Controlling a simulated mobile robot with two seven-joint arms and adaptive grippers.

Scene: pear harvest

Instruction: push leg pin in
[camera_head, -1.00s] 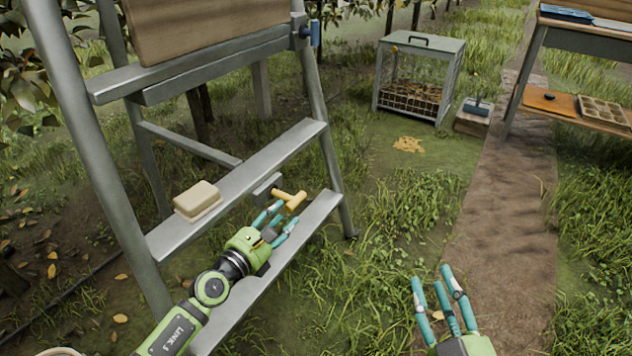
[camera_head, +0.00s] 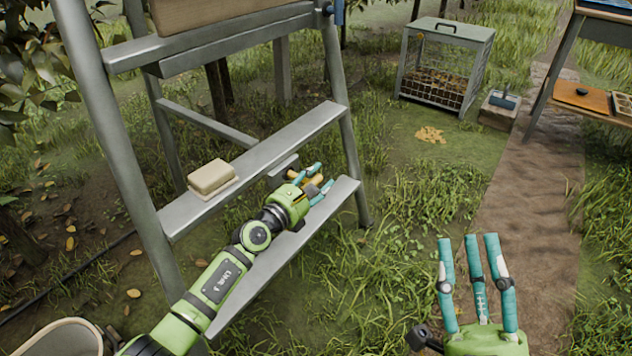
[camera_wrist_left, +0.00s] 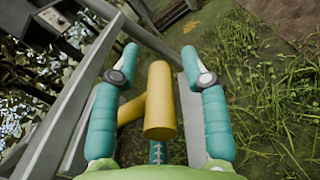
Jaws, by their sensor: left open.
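The leg pin is a yellow T-shaped handle (camera_wrist_left: 160,105) on the grey ladder. In the left wrist view it stands between the spread fingers of my left gripper (camera_wrist_left: 160,80), and its cross bar points toward the camera. In the head view only a bit of the yellow pin (camera_head: 293,176) shows past the gripper, at a grey bracket below the upper step. My left gripper (camera_head: 318,182) is open around the pin; I cannot tell if a finger touches it. My right gripper (camera_head: 475,255) is open and empty over the grass and path.
A tan block (camera_head: 212,177) lies on the ladder's upper step (camera_head: 285,138). A wire cage (camera_head: 445,70) stands on the grass behind, with a small box (camera_head: 500,108) beside it. A table with trays is at the far right. A pale bucket (camera_head: 60,338) is at the lower left.

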